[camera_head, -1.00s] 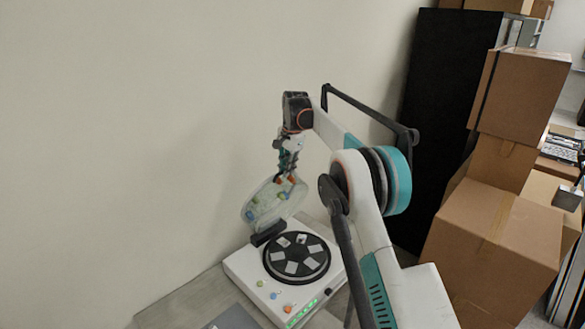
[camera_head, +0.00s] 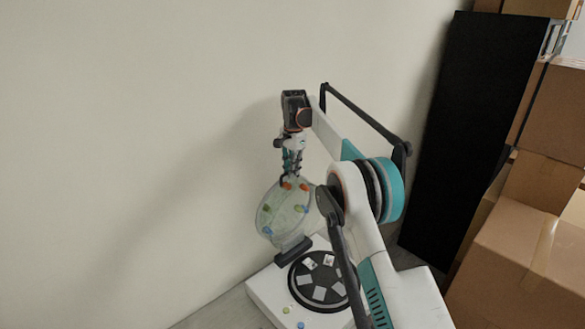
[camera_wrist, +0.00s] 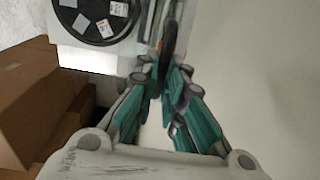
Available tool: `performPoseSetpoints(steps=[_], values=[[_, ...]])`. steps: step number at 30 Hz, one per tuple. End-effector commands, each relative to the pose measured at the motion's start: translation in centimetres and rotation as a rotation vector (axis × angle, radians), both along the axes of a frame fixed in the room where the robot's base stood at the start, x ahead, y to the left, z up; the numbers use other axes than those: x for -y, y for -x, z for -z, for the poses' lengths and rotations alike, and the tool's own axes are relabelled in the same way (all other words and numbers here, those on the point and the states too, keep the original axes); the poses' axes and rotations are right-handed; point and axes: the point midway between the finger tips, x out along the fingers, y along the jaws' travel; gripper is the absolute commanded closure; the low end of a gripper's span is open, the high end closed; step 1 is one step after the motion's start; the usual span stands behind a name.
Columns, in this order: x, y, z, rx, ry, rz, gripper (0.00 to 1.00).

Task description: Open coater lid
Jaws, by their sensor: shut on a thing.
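The coater (camera_head: 262,290) is a white box at the bottom of the head view, with a black round plate (camera_head: 298,282) holding several pale square pieces. Its clear round lid (camera_head: 284,214) stands raised on a dark hinge (camera_head: 292,252) at the back, tilted up steeply. My gripper (camera_head: 292,182) is shut on the lid's upper edge. In the wrist view, my gripper (camera_wrist: 168,68) has its fingers close together on the dark lid edge, and the black plate (camera_wrist: 98,18) shows at the upper left. My arm hides the coater's right side.
A plain wall (camera_head: 130,150) is close behind the lid and my gripper. A tall black cabinet (camera_head: 465,130) and stacked cardboard boxes (camera_head: 530,250) stand to the right. Boxes also show at the lower left of the wrist view (camera_wrist: 35,100).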

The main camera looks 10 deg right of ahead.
Motion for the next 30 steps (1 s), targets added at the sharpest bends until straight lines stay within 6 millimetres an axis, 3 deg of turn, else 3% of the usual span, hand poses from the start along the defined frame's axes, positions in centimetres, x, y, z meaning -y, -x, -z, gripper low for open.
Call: performPoseSetpoints(steps=[14, 15, 17, 30], values=[[0.1, -0.04, 0.14, 0.001, 0.001, 0.002, 1.0], [0.1, -0.03, 0.14, 0.001, 0.001, 0.002, 0.82], [0.08, -0.03, 0.13, 0.001, 0.001, 0.002, 0.71], [0.03, 0.02, -0.79, 0.0, 0.0, 0.0, 0.71]])
